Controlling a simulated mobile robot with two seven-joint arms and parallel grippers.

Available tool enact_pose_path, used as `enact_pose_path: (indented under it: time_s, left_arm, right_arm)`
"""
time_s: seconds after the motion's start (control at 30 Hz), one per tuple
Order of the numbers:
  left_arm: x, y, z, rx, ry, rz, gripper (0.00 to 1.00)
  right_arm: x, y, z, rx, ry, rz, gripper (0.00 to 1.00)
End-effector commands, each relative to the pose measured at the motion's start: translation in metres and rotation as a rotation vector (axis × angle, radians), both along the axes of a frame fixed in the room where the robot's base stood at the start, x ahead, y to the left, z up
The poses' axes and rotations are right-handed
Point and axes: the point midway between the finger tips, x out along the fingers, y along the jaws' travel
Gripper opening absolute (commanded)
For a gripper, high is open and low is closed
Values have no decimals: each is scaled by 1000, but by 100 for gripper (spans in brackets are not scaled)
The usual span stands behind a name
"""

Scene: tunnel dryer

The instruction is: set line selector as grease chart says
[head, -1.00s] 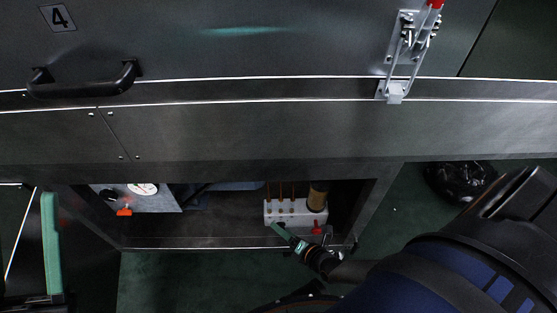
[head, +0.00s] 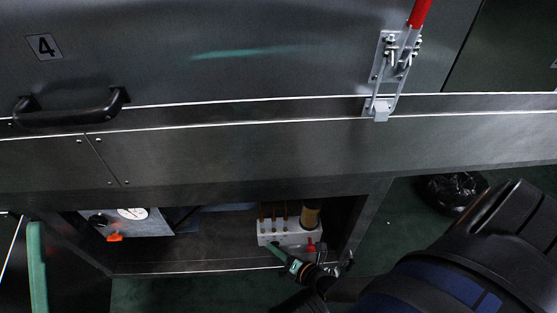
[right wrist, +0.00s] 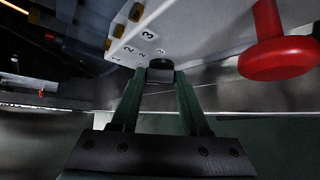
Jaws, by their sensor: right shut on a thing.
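The line selector is a small black knob (right wrist: 160,72) at the lower edge of a pale block (right wrist: 205,45) marked with numbers in the right wrist view. In the head view this block (head: 268,239) sits low inside the open bay under the machine. My right gripper (right wrist: 160,80) is shut on the knob, with a green finger at each side. In the head view the right gripper (head: 279,252) reaches the block's front. Which number the knob points to cannot be read. One green finger of my left gripper (head: 37,270) shows at the lower left. No grease chart can be made out.
A red knob (right wrist: 280,58) stands beside the selector. Brass fittings (right wrist: 136,12) and a brass-coloured cylinder (head: 312,214) are on the block. A black bag (head: 450,193) lies on the floor at right.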

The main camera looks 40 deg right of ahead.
Motion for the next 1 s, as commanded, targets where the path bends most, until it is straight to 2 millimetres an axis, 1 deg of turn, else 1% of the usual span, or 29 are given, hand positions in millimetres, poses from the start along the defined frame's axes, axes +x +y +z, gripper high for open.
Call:
enact_pose_path:
  time_s: [0.23, 0.43, 0.63, 0.93, 0.97, 1.0]
  left_arm:
    - [0, 0, 0, 1, 0, 1, 50]
    - [0, 0, -1, 3, 0, 0, 50]
    - [0, 0, -1, 3, 0, 0, 50]
    - [0, 0, -1, 3, 0, 0, 50]
    - [0, 0, -1, 4, 0, 1, 50]
    - [0, 0, -1, 3, 0, 0, 50]
  right_arm:
    - [0, -1, -1, 6, -1, -2, 0]
    - [-1, 0, -4, 59, -32, -4, 0]
    - [0, -1, -3, 101, -59, 0, 0]
    - [0, -1, -2, 105, -63, 0, 0]
    - [0, -1, -2, 105, -63, 0, 47]
    - [0, -1, -2, 105, -63, 0, 52]
